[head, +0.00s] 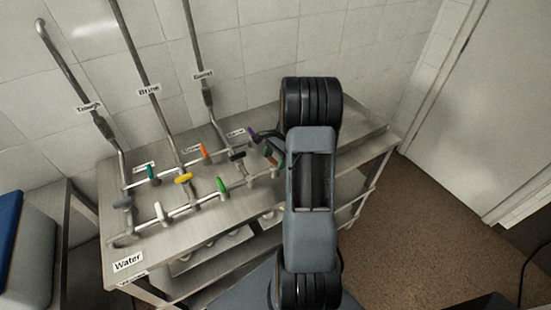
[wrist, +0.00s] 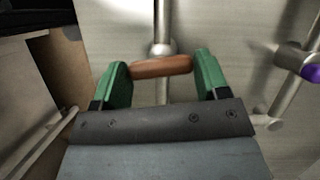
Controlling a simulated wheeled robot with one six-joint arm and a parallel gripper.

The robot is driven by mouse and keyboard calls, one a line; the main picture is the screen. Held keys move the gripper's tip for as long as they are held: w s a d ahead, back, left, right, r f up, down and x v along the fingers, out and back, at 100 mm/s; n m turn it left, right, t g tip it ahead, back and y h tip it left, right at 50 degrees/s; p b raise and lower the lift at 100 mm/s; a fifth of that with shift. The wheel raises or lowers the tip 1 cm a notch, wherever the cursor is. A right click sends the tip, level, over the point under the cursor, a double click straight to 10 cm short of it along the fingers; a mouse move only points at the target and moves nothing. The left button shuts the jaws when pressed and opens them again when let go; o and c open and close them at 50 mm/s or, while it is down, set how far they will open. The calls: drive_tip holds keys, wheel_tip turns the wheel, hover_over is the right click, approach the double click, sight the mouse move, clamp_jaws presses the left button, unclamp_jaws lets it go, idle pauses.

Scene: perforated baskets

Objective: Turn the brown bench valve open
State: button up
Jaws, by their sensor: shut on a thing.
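The brown valve handle (wrist: 161,67) lies between the two green fingers of my gripper (wrist: 161,80) in the wrist view. The fingers are shut on its two ends. The handle lies crosswise to the metal pipe (wrist: 162,22) that runs up from it in that view. In the head view my gripper (head: 273,156) is at the right end of the pipework on the metal bench (head: 125,262). My arm hides most of the brown valve there.
Other valves have purple (head: 252,134), black (head: 237,156), orange (head: 203,151), green (head: 222,186), yellow (head: 183,178), white (head: 160,212), teal (head: 152,173) and grey (head: 122,202) handles. The purple one also shows at the wrist view's right edge (wrist: 312,73). The bench's right end (head: 362,128) is clear.

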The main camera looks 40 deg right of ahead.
drive_tip(key=n, duration=0.2)
drive_tip(key=n+g, duration=0.1)
drive_tip(key=n, duration=0.1)
drive_tip(key=shift+w+n+g+h, duration=0.15)
drive_tip(key=shift+n+g+h, duration=0.15)
drive_tip(key=n+g, duration=0.1)
drive_tip(key=n, duration=0.2)
drive_tip(key=shift+a+n+h, duration=0.1)
drive_tip(key=shift+n+h, duration=0.2)
drive_tip(key=shift+n, duration=0.1)
drive_tip(key=n+g+h, duration=0.1)
drive_tip(key=n, duration=0.3)
drive_tip(key=shift+w+a+b, duration=0.1)
drive_tip(key=shift+b, duration=0.3)
drive_tip(key=shift+n+g+h, duration=0.3)
drive_tip(key=shift+n+h, duration=0.6)
drive_tip(key=shift+n, duration=0.8)
drive_tip(key=o, duration=0.9)
drive_tip(key=shift+o, duration=0.2)
drive_tip(key=b+v, duration=0.1)
drive_tip(key=v, duration=1.3)
